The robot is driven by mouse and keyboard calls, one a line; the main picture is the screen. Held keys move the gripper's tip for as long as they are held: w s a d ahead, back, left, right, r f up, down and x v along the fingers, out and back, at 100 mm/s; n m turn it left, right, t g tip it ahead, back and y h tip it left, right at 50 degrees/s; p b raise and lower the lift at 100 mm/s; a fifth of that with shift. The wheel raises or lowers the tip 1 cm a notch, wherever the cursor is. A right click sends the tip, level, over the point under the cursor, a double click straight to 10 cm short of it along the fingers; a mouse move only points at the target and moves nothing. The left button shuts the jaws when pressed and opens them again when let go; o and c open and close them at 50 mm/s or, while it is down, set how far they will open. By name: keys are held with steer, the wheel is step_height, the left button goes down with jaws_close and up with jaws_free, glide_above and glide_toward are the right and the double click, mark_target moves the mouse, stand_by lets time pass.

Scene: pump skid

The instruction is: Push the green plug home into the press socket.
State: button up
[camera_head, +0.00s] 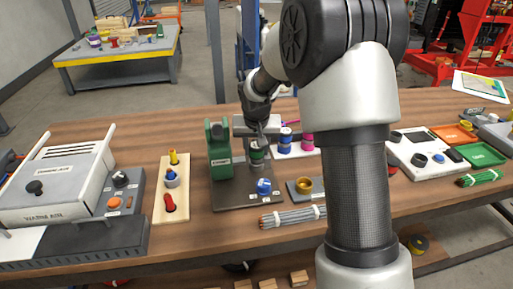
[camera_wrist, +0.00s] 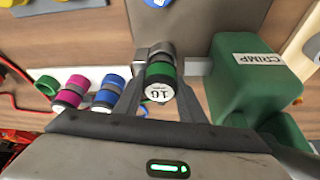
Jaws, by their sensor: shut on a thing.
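The green plug (camera_wrist: 160,82) is a dark cylinder with a green band and a white end label reading 16. In the wrist view it sits between the two fingers of my gripper (camera_wrist: 160,100), which is shut on it. The grey metal press socket (camera_wrist: 154,50) is directly beyond the plug; how far the plug is in it cannot be told. The press (camera_wrist: 255,75), labelled CRIMP, also shows in the wrist view. My wrist hides part of the plug.
A blue knob (camera_head: 264,187) is on the press's dark base plate (camera_head: 232,196). Blue (camera_head: 286,139) and magenta (camera_head: 307,142) plugs stand on a white rack close behind to the right.

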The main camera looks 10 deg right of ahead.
steer(key=shift+f, duration=0.25)
steer(key=o, duration=1.2)
steer(key=p+v, duration=0.3)
steer(key=v, duration=1.4)
steer(key=shift+r, duration=0.25)
steer(key=s+d+r+n+t, duration=0.1)
steer(key=s+r, duration=0.1)
steer(key=s, duration=1.2)
steer(key=s+r+n, duration=0.1)
steer(key=s+r, duration=0.1)
steer(key=s, duration=1.1)
steer(key=shift+y, duration=0.4)
steer(key=r+p, duration=1.6)
steer(key=p, duration=0.1)
steer(key=shift+s+d+r, duration=0.1)
steer(key=shift+s+r, duration=0.2)
steer(key=shift+r, duration=0.1)
